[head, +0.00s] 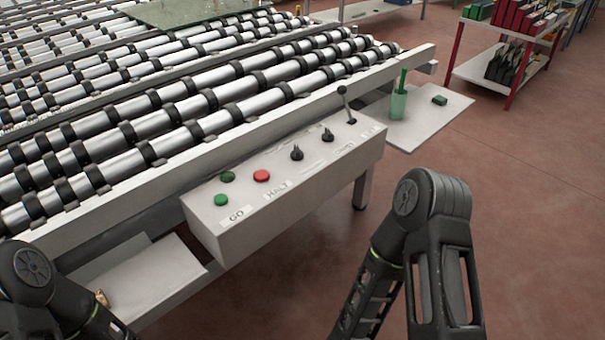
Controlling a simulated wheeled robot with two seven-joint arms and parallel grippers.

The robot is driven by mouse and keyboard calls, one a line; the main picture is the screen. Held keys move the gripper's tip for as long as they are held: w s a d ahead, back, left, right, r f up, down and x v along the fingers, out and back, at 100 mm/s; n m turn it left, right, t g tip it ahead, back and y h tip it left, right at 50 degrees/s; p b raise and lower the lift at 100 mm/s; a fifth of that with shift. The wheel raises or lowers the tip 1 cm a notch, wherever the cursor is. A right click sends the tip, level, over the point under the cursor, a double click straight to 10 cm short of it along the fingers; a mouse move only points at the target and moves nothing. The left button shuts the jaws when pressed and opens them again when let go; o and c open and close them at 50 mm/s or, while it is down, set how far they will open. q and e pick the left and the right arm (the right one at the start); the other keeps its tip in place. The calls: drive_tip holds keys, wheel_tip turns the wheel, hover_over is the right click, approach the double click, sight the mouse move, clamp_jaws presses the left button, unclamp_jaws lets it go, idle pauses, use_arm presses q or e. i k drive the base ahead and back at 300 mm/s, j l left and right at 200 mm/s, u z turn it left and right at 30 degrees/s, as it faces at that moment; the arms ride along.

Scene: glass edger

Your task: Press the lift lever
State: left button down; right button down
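A grey control box (225,250) is fixed along the front side of the roller table. A slim lever (346,105) with a dark ball top stands at the box's far right end, leaning slightly left. I take it for the lift lever, but the label near it is too small to read. Nothing touches it. Parts of both my arms show at the bottom left and bottom right, apart from the box. Neither gripper is in view.
The box also carries two black knobs (297,153), a red button (262,176) and green buttons (221,200). A red-framed rack (520,45) stands behind. Floor at right is clear.

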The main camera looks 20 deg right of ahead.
sight(342, 89)
drive_tip(key=l+u, duration=0.25)
drive_tip(key=l, duration=0.35)
drive_tip(key=l+u, duration=0.25)
drive_tip(key=l, duration=0.3)
drive_tip(key=l+u, duration=0.25)
drive_tip(key=l, duration=0.35)
drive_tip(key=k+l+u, duration=0.25)
drive_tip(key=l, duration=0.3)
drive_tip(key=i+l, duration=0.05)
drive_tip(key=i, duration=0.05)
